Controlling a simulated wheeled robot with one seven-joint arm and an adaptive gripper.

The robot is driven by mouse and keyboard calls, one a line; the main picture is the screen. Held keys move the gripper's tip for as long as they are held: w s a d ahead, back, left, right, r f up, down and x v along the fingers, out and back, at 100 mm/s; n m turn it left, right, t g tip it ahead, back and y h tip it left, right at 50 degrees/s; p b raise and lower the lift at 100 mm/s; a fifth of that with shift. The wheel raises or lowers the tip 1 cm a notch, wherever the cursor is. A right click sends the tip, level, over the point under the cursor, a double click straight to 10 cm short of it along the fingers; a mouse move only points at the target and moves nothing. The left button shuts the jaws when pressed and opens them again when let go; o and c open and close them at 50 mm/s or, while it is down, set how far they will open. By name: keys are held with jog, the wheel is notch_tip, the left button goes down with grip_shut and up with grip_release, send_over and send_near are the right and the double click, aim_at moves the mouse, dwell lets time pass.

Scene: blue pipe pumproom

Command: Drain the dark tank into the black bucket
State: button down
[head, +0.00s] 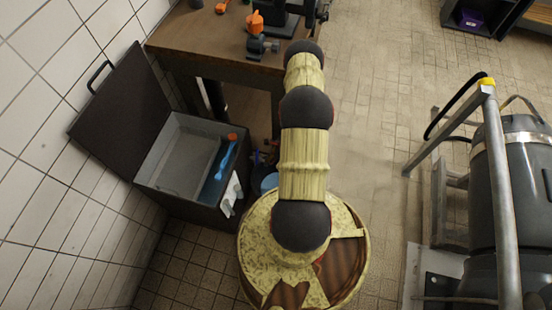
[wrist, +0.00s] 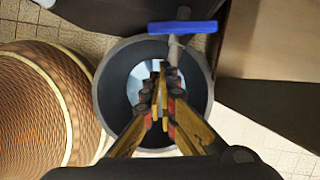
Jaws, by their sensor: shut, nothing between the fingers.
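In the wrist view, my gripper (wrist: 162,78) is shut and empty, above a round dark bucket (wrist: 104,95). A pale blue-white patch shows inside the bucket behind my fingers; I cannot tell whether it is liquid. A tap with a blue bar handle (wrist: 183,27) and grey stem (wrist: 175,48) lies across the bucket's far rim, just beyond my fingertips. I cannot tell whether they touch it. A dark surface (wrist: 130,14) behind the handle may be the dark tank, only partly in view. In the head view, my arm hides my gripper and most of that area.
In the head view, an open dark chest (head: 150,200) stands at the left wall with a blue tool (head: 224,160) inside. A wooden bench (head: 205,45) is behind it. Grey machinery with a pipe frame (head: 497,180) stands at right.

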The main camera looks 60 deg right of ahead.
aim_at(257, 157)
jog(key=shift+w+a+r+b, duration=0.15)
jog(key=shift+w+a, duration=0.2)
jog(key=shift+w, duration=0.35)
jog(key=shift+w+a+r+b, duration=0.15)
jog(key=shift+w+a, duration=0.15)
jog(key=shift+w, duration=0.35)
jog(key=shift+f, duration=0.1)
jog(key=shift+w+a+b, duration=0.5)
jog(key=shift+a+b, duration=0.25)
jog(key=shift+a, duration=0.15)
jog(key=shift+a, duration=0.1)
jog(key=shift+f, duration=0.1)
